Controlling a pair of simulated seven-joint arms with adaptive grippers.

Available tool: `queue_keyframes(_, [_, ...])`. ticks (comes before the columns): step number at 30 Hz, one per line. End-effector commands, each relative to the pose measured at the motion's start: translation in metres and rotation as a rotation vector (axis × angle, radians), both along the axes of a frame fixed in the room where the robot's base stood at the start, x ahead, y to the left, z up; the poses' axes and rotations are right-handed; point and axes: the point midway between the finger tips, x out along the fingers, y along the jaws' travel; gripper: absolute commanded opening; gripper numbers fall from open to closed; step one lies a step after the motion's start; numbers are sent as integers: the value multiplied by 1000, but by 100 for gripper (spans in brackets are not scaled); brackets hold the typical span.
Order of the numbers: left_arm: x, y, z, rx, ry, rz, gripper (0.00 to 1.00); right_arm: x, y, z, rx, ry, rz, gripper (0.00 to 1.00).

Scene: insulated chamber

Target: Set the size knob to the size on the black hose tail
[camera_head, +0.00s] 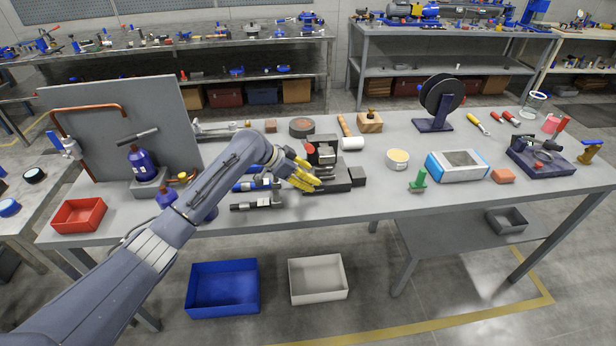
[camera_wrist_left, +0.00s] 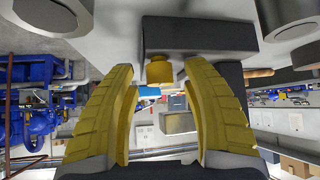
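The machine (camera_head: 322,153), dark with a red part and a pale face, stands at the middle of the bench. In the left wrist view a small brass-coloured knob (camera_wrist_left: 159,70) sits beside a dark block (camera_wrist_left: 205,35). My left gripper (camera_head: 311,181) is at the machine's front left; in the wrist view its yellow fingers (camera_wrist_left: 160,80) are apart, with the knob seen between their tips. Contact cannot be told, and no size mark is readable. A black cylindrical piece with a white label (camera_head: 258,203), perhaps the black hose tail, lies at the front edge. My right gripper is not in view.
Blue cylindrical pieces (camera_head: 246,186) lie behind the black one, close to my left arm. A red tray (camera_head: 79,215) and an upright panel (camera_head: 125,110) stand at the left. A green piece (camera_head: 418,181) and a blue-white box (camera_head: 457,165) stand at the right.

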Motion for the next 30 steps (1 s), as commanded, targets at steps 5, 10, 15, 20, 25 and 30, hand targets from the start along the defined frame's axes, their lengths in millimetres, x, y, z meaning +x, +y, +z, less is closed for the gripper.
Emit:
queue_keyframes(5, [0,1,1,0,-1,1,48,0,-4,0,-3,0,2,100])
queue_keyframes(10, [-2,10,10,1,-3,1,48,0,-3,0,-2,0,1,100])
queue_keyframes(15, [-9,28,29,2,-3,1,48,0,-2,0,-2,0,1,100])
queue_keyframes(20, [-16,47,49,2,-4,1,48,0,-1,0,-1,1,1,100])
queue_keyframes(25, [-24,63,67,2,-2,0,48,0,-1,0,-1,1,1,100])
queue_keyframes(30, [-28,74,79,1,-1,0,48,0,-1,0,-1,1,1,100])
